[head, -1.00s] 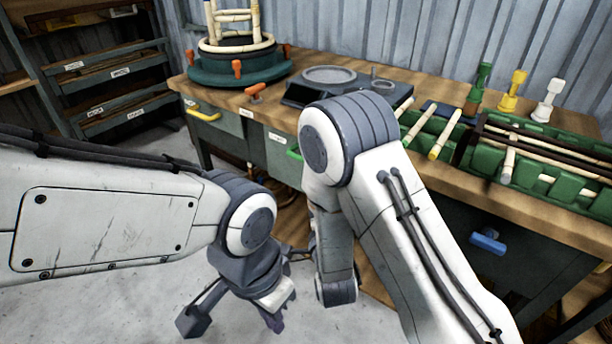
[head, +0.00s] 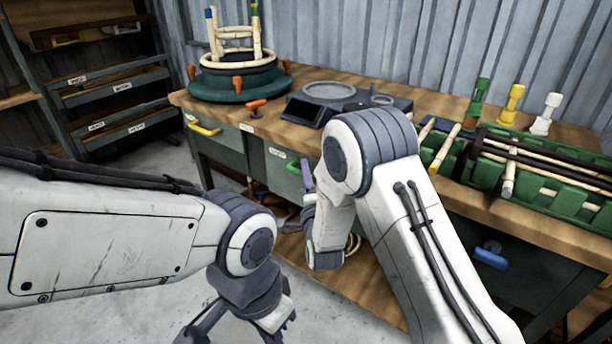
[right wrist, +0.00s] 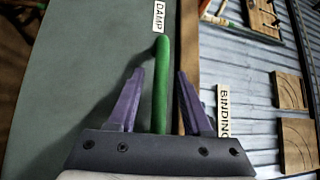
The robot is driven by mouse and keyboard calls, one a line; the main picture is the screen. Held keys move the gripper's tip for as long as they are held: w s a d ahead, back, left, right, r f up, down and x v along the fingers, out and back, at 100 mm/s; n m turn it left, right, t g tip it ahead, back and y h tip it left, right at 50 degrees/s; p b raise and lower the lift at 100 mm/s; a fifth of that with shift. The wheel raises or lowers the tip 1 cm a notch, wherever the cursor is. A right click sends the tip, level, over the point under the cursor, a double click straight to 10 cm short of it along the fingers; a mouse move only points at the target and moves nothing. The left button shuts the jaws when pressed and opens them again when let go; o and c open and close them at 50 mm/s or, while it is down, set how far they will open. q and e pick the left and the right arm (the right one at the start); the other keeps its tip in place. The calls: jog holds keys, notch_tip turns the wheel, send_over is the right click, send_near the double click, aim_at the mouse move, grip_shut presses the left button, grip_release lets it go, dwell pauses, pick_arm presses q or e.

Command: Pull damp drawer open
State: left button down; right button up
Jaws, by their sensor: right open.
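The drawer marked DAMP has a grey-green front (right wrist: 85,75) and a green bar handle (right wrist: 162,85). In the head view the handle (head: 294,167) shows on the bench front, and the drawer looks closed. My right gripper (right wrist: 160,74) is open, with its purple fingers on either side of the handle. Whether either finger touches it, I cannot tell. In the head view my right gripper (head: 304,172) is partly hidden by its own arm. My left gripper (head: 235,332) hangs low in the head view, cut off by the bottom edge and away from the drawer.
A yellow-handled drawer (head: 205,129) lies left of the damp drawer, and a blue handle (head: 490,257) lies to the right. The benchtop holds a round green jig (head: 235,85), an orange-handled clamp (head: 257,104) and green racks (head: 550,170) of rods. Bare floor lies in front.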

grip_shut()
dwell(1.4)
